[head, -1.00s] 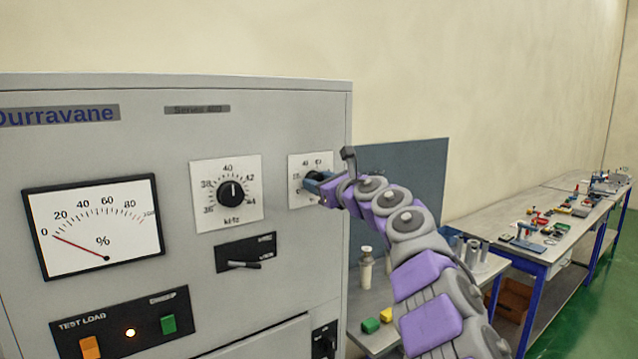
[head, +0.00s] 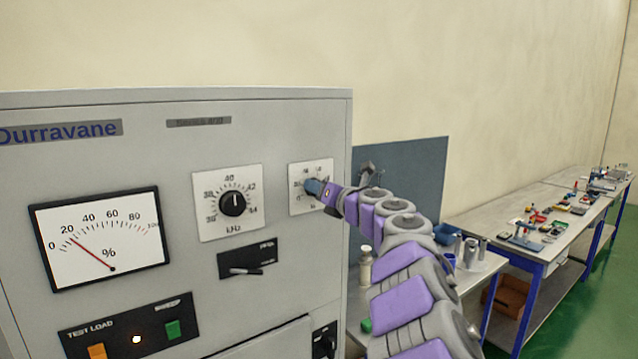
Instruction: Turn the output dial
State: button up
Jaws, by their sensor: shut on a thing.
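The output dial's white scale plate (head: 302,173) is at the upper right of the grey cabinet front. My gripper (head: 313,187) is shut on the dial's knob, and its fingers hide nearly all of the knob. My arm reaches to it from the lower right. The needle of the % meter (head: 98,240) at the left stands at about 20. The black kHz dial (head: 233,204) left of my gripper points close to straight up.
Below the kHz dial is a small lever switch (head: 246,258). The test load panel (head: 130,336) has an orange button, a lit lamp and a green button. Benches with tools (head: 545,225) stand to the right. A small bottle (head: 366,266) stands beside the cabinet.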

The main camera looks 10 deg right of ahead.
jog(key=shift+f+m+p, duration=0.1)
jog(key=shift+m+p, duration=4.9)
jog(key=shift+m, duration=0.6)
jog(key=shift+d+f, duration=0.1)
jog(key=o, duration=1.1)
jog(key=shift+d, duration=0.1)
jog(key=shift+c, duration=0.2)
jog(key=b+v, duration=0.1)
jog(key=v, duration=1.6)
